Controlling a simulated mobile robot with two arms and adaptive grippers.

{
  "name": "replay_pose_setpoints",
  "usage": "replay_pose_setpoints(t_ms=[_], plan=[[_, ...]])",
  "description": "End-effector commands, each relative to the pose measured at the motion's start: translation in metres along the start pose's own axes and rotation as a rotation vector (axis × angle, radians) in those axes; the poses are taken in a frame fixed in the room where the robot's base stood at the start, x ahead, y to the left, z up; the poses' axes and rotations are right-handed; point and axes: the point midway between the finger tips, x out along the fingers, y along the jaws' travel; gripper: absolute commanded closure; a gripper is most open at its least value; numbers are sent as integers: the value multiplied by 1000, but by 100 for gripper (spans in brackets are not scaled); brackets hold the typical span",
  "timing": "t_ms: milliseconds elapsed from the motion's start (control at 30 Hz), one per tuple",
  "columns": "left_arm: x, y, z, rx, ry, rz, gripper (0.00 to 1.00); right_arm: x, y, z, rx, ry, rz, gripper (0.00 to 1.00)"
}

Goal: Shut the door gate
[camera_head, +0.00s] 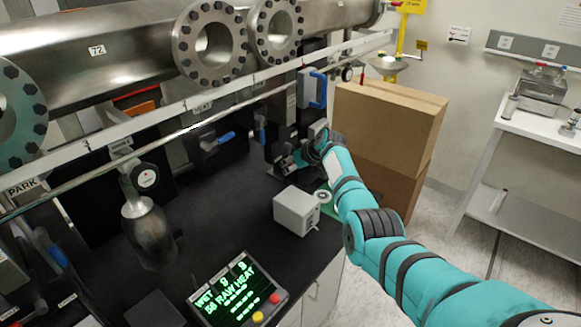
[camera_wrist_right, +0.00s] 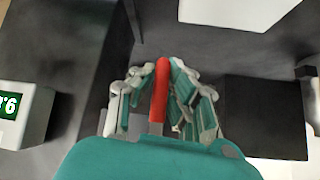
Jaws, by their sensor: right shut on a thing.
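My right gripper (camera_wrist_right: 162,98) is shut on a red handle (camera_wrist_right: 160,82), which stands upright between the two finger pads in the right wrist view. In the head view my teal right arm reaches in from the lower right, and the right gripper (camera_head: 296,160) is at the back of the black bench, below the steel pipes. The red handle is hidden there by the gripper. No separate door gate can be clearly told apart around the handle. My left gripper is not in view.
Large flanged steel pipes (camera_head: 140,45) and a white rail (camera_head: 180,108) run above the bench. A small grey box (camera_head: 297,211) and a display with green text (camera_head: 235,293) stand on the bench (camera_head: 215,210). Cardboard boxes (camera_head: 388,125) stand just beyond my right arm.

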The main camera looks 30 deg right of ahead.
Motion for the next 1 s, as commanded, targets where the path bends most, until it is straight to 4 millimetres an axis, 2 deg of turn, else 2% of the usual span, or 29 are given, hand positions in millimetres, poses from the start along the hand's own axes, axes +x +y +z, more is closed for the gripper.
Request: replay_pose_setpoints(t_ms=[33, 267, 300, 500, 1000], plan=[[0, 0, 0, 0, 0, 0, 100, 5, -7, 7, 4, -17, -18, 100], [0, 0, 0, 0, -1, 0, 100, 6, -9, 8, 4, -18, -21, 100], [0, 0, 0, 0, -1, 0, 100, 6, -9, 8, 4, -19, -21, 86], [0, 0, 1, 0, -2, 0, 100, 5, -8, 7, 3, -18, -19, 63], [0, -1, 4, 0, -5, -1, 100, 2, -4, 3, 1, -8, -10, 63]])
